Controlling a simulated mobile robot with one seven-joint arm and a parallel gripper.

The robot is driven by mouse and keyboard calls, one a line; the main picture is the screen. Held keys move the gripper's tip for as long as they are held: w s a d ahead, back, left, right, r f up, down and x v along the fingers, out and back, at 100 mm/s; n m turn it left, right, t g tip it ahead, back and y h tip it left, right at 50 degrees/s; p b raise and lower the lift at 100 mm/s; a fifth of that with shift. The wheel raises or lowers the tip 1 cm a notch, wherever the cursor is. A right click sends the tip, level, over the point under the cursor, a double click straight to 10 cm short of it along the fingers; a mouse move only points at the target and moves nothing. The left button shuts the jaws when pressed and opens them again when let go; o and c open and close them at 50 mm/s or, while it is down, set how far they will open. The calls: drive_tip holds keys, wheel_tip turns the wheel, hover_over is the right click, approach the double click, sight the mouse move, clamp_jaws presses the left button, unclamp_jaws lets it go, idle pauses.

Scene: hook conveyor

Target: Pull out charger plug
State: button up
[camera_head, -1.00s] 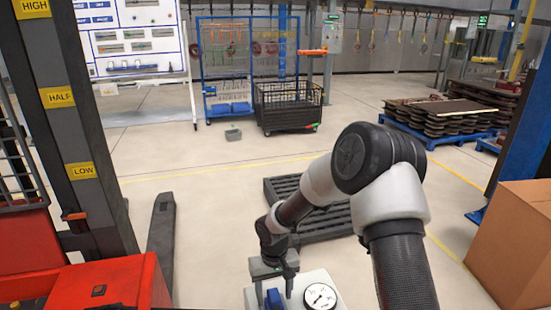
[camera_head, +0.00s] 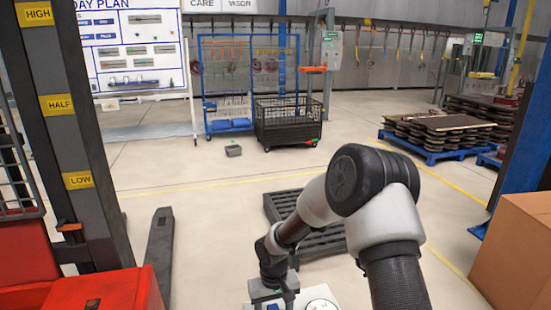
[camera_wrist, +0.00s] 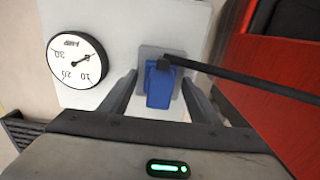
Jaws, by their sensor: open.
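The charger plug (camera_wrist: 160,86) is a blue block with a black cable running off to the right in the wrist view. It sits at a grey socket piece (camera_wrist: 148,53) on a light grey box (camera_wrist: 115,18). My gripper (camera_wrist: 160,82) is open, with one finger on each side of the plug and visible gaps between. Whether the fingers are deep enough around the plug is hard to tell. In the head view my gripper (camera_head: 276,292) is at the bottom edge over the box, and the plug is mostly cut off there.
A round gauge (camera_wrist: 76,60) is on the box left of the plug. A red machine (camera_wrist: 285,75) stands close on the right in the wrist view. In the head view a dark pallet (camera_head: 318,240) lies behind the box, and a cardboard box (camera_head: 515,250) stands at right.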

idle(0.6)
drive_tip(key=c, duration=1.4)
drive_tip(key=shift+r, duration=0.15)
drive_tip(key=shift+r+p, duration=2)
drive_tip(key=shift+r, duration=0.85)
